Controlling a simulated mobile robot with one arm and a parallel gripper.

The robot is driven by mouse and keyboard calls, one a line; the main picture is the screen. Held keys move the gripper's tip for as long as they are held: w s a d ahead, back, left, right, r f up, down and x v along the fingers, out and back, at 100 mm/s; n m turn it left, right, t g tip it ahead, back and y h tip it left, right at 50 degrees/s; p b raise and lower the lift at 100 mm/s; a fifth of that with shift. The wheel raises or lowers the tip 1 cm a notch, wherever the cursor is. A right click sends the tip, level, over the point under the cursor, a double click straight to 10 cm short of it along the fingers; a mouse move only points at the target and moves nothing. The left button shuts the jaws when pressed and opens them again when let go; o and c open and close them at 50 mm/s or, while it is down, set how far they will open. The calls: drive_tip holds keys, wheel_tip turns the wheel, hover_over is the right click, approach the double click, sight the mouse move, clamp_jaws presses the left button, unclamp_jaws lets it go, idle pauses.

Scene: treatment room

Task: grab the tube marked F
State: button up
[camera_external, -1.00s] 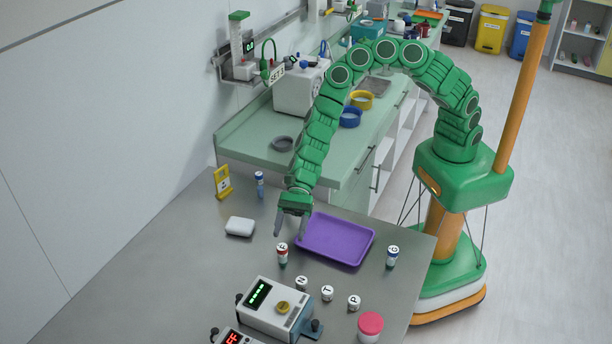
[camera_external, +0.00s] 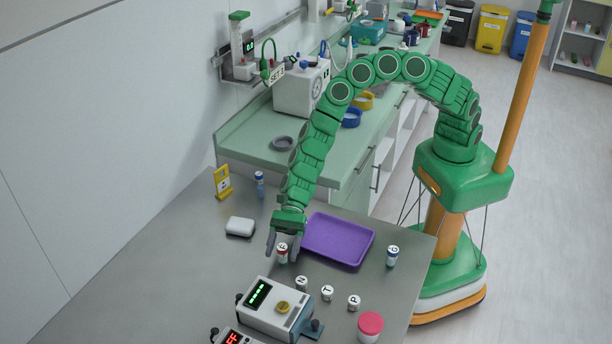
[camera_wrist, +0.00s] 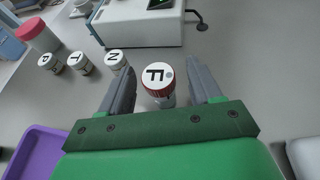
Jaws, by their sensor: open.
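The tube marked F (camera_wrist: 159,84) stands upright on the grey table, with a red band and a white lid bearing the letter. In the wrist view it sits between the two fingers of my open gripper (camera_wrist: 163,88), with a gap on each side. In the external view my gripper (camera_external: 283,250) reaches down over the tube F (camera_external: 282,254), one finger on either side. I cannot tell how far the fingertips reach down along it.
A purple tray (camera_external: 339,239) lies just right of the gripper. Tubes N (camera_external: 301,283), T (camera_external: 327,293) and P (camera_external: 354,302) stand in front, G (camera_external: 392,256) to the right. A device with a green display (camera_external: 275,309) is near the front. A white case (camera_external: 240,227) lies left.

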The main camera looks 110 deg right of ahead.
drive_tip(key=c, duration=1)
